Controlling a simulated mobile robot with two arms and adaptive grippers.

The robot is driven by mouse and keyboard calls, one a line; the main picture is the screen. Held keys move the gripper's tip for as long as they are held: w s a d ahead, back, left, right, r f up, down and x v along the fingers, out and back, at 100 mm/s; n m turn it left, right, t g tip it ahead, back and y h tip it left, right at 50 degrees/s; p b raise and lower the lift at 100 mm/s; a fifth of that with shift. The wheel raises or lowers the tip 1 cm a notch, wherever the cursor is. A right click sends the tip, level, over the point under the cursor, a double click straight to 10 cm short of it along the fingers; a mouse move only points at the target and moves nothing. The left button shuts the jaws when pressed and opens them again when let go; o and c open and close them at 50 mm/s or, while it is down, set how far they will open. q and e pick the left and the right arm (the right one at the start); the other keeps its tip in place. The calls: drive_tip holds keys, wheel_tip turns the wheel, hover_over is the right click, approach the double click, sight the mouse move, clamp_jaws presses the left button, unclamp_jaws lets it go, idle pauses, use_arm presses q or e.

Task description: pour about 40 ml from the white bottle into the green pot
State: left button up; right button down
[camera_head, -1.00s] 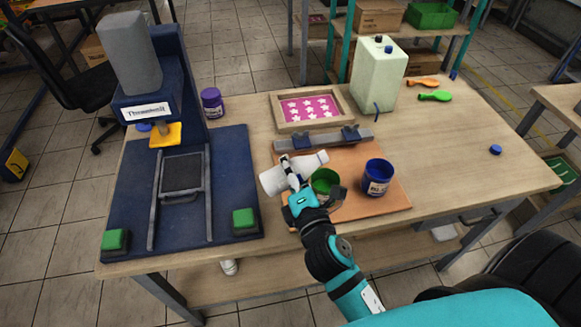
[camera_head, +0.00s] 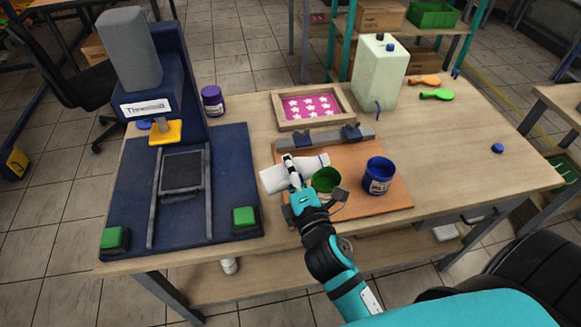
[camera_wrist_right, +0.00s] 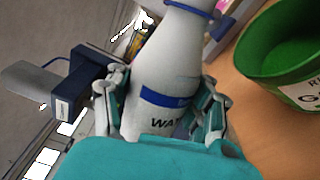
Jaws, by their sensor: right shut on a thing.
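The white bottle (camera_head: 282,175) is in my right gripper (camera_head: 293,176), tilted nearly level with its neck toward the right. In the right wrist view the bottle (camera_wrist_right: 168,60) has a blue band and a label with "WA" showing, and the right gripper (camera_wrist_right: 165,105) has a finger on each side of it. The green pot (camera_head: 325,181) stands on the orange-brown board, below and right of the bottle's neck. The green pot (camera_wrist_right: 285,45) also shows beside the bottle in the right wrist view, with a white label. No liquid stream shows. My left gripper is out of view.
A blue pot (camera_head: 379,176) stands right of the green pot on the board (camera_head: 400,202). A grey clamp bar (camera_head: 325,137) lies behind them. The printing press (camera_head: 185,205) fills the table's left. A large pale canister (camera_head: 380,75) stands behind. The table's right side is mostly clear.

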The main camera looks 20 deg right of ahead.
idle(0.3)
drive_tip(key=shift+f+m, duration=0.2)
drive_tip(key=shift+m, duration=0.2)
idle(0.4)
drive_tip(key=shift+r+n+p, duration=0.5)
drive_tip(key=shift+p, duration=0.15)
drive_tip(key=shift+r+n+p, duration=0.15)
drive_tip(key=shift+n+p, duration=0.15)
drive_tip(key=shift+n, duration=0.1)
drive_tip(key=shift+d+n, duration=0.1)
drive_tip(key=shift+n, duration=0.2)
